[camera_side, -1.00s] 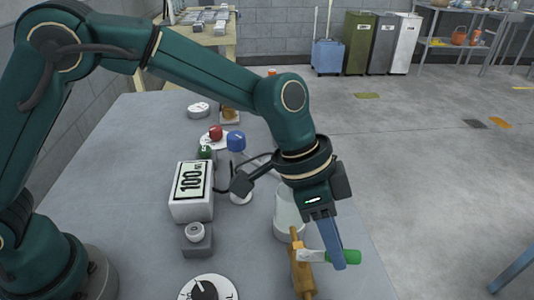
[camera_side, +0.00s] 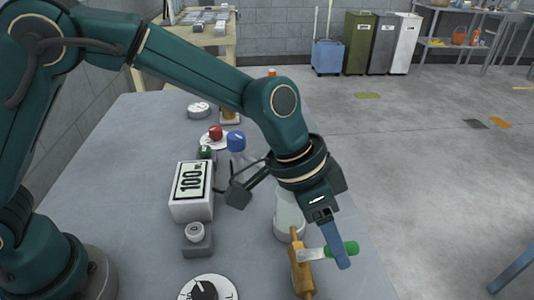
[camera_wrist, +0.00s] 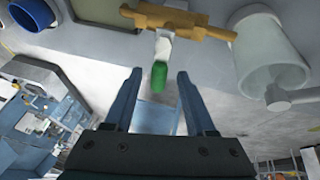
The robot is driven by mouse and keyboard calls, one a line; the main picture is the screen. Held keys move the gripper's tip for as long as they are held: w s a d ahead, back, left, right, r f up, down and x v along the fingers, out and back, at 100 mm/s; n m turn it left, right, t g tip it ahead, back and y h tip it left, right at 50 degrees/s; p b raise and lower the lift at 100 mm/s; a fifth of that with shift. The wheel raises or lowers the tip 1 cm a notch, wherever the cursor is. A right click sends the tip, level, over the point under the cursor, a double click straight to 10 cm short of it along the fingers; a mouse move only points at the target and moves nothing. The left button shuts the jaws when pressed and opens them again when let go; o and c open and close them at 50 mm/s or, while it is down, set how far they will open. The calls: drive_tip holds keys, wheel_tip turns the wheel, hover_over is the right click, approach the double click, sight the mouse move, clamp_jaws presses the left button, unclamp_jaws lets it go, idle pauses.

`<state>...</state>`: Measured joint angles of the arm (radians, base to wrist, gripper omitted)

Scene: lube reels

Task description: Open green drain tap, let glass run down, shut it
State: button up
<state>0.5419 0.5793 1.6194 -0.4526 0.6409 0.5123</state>
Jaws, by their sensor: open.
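The drain tap is a brass valve body (camera_side: 302,275) with a pale lever ending in a green grip (camera_side: 346,248), near the bench's front right edge. My gripper (camera_side: 344,264) is beside the green grip with its fingers pointing down. In the wrist view the fingers (camera_wrist: 160,72) are open, and the green grip (camera_wrist: 159,78) lies between them without visible contact on either side. The brass body (camera_wrist: 183,20) is beyond the fingertips. The clear glass (camera_side: 288,218) stands behind the tap, partly hidden by my wrist; it also shows in the wrist view (camera_wrist: 268,58). Its liquid level cannot be made out.
A display box reading 100 (camera_side: 191,190), a button box (camera_side: 197,240) and a dial (camera_side: 208,290) stand left of the tap. Open floor lies right of the bench.

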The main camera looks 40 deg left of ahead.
drive_tip(key=v, duration=0.5)
drive_tip(key=shift+a+r, duration=0.1)
drive_tip(key=shift+w, duration=0.1)
drive_tip(key=s+a+r+n+t, duration=0.1)
drive_tip(key=a+r+n+t, duration=0.25)
drive_tip(key=a+r, duration=0.65)
drive_tip(key=s+a+f+n+y, duration=0.4)
drive_tip(key=s+a+f, duration=0.3)
drive_tip(key=s+a, duration=0.4)
drive_tip(key=shift+s+a+n+y, duration=0.3)
drive_tip(key=shift+s+a+n, duration=0.15)
drive_tip(key=shift+a, duration=0.15)
drive_tip(key=shift+w+r, duration=0.1)
